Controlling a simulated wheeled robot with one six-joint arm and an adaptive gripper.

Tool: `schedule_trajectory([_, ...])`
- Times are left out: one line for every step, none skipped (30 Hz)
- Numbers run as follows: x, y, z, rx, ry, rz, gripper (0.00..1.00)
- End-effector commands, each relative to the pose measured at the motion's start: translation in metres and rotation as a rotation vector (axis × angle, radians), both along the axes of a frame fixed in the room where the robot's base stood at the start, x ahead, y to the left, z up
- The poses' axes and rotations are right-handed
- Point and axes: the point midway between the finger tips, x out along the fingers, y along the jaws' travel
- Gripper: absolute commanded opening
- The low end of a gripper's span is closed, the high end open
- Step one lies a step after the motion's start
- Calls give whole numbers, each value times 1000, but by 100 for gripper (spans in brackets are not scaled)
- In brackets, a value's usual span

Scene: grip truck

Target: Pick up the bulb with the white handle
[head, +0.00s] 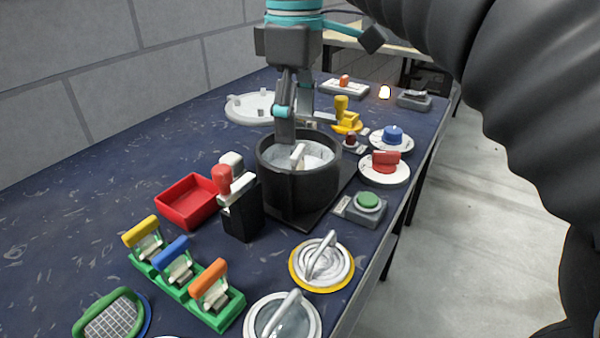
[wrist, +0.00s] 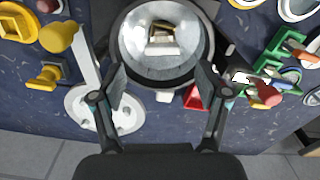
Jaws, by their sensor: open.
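A black round pot (head: 290,190) stands near the middle of the table. Inside it is a pale-handled piece (head: 298,155), which also shows in the wrist view (wrist: 163,39) in the pot's silvery bowl. I cannot tell if it is a bulb. Another white-handled piece (head: 231,162) stands beside a red-handled one in a black block (head: 241,214) left of the pot; its lower part is hidden. A small glowing bulb (head: 384,92) is at the far right. My gripper (wrist: 161,82) is open and empty, pointing down above the pot, its fingers spread on either side in the wrist view.
A red tray (head: 187,218) lies left of the pot. A green rack (head: 187,292) with coloured handles and two round lids (head: 322,283) are in front. Dials and a green button (head: 368,200) crowd the right edge.

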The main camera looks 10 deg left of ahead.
Motion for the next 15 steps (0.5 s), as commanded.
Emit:
schedule_trajectory([0,0,-8,-1,1,0,75])
schedule_trajectory([0,0,-12,-1,1,0,75])
schedule_trajectory([0,0,-15,0,0,0,75])
schedule_trajectory([0,0,-17,0,0,-1,75])
schedule_trajectory([0,0,-18,0,0,-1,75])
schedule_trajectory([0,0,-20,0,0,-1,75])
schedule_trajectory([0,0,-21,0,0,-1,75])
schedule_trajectory([0,-1,-22,0,0,-1,75])
schedule_trajectory([-1,-1,-25,0,0,-1,75])
schedule_trajectory([-1,-1,-28,0,0,-2,75])
schedule_trajectory([-1,-2,-32,0,0,-2,75])
schedule_trajectory([-2,-3,-38,-1,0,-2,75])
schedule_trajectory([-3,-3,-43,-1,1,-2,75])
schedule_trajectory([-3,-3,-47,-1,0,-2,75])
schedule_trajectory([-3,-4,-53,-1,1,-2,75])
